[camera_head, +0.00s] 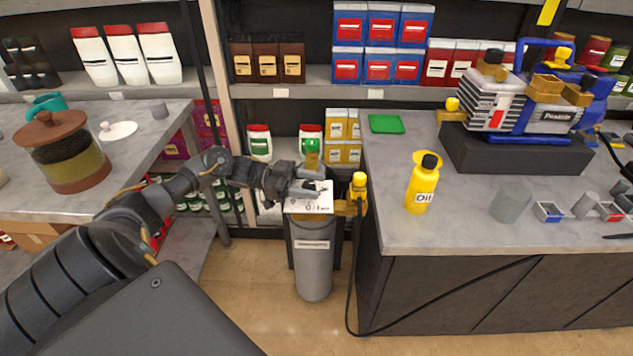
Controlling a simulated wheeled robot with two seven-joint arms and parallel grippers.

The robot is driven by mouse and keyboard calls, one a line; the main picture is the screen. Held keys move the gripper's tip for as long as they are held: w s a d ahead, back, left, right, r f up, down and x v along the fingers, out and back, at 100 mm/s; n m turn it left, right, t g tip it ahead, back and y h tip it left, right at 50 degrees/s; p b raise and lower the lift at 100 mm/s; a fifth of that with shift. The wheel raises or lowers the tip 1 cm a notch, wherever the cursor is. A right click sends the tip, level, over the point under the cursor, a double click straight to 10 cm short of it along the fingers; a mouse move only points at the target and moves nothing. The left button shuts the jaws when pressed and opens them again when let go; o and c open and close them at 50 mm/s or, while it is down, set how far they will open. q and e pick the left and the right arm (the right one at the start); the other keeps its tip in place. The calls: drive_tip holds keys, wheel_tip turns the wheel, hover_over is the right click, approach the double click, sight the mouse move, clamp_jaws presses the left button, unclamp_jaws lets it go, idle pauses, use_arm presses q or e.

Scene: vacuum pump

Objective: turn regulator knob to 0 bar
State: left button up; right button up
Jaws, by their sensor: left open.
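A grey cylindrical tank (312,265) stands upright on the floor in the gap between the two counters. A white panel (322,205) with small dark markings sits on its top. A yellow fitting (358,188) with a rounded cap is at the panel's right side. A green and yellow upright part (312,152) shows just behind the panel. I cannot tell for sure which part is the regulator knob, and no pressure reading is legible. My left gripper (312,184) is open, just over the panel; its fingertips are small and partly blend with the panel. My right gripper is out of view.
A black hose runs from the yellow fitting down to the floor and along the right counter (400,235). On that counter stand a yellow oil bottle (421,190) and a blue and silver vacuum pump (520,105). A glass jar (65,160) stands on the left counter.

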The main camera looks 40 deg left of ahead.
use_arm(q)
drive_tip(key=shift+x, duration=0.8)
drive_tip(key=shift+c, duration=0.4)
